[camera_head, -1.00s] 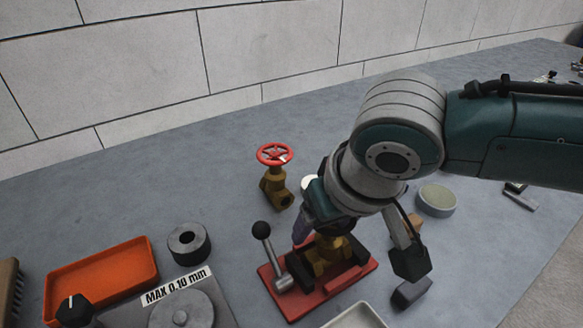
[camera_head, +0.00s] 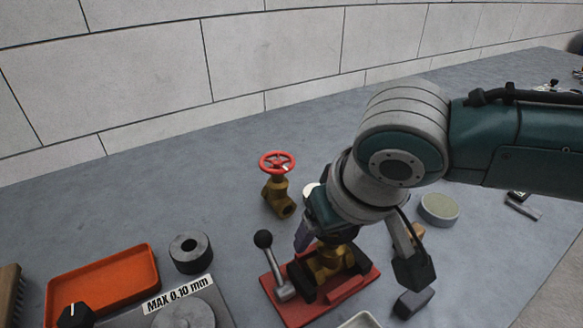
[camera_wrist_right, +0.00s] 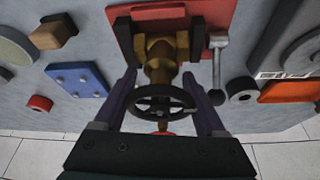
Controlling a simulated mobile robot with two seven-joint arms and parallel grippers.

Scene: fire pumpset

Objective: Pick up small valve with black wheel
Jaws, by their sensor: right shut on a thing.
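The small brass valve (camera_head: 329,262) sits between the dark jaws of a red vise-like fixture (camera_head: 290,307). Its black wheel (camera_wrist_right: 160,100) shows in the right wrist view, facing my right gripper (camera_wrist_right: 167,98). The gripper's two purple fingers are on either side of the wheel and shut on it. In the head view my right gripper (camera_head: 302,238) is above the fixture and hides the wheel. The fixture's lever with a black ball (camera_head: 264,239) stands up at its left. My left gripper is not in view.
A brass valve with a red wheel (camera_head: 277,163) stands behind the fixture. An orange tray (camera_head: 103,276), a grey ring (camera_head: 190,252) and a labelled plate (camera_head: 178,289) are at the left. A round dish (camera_head: 439,208) is at the right. Free table lies at the back left.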

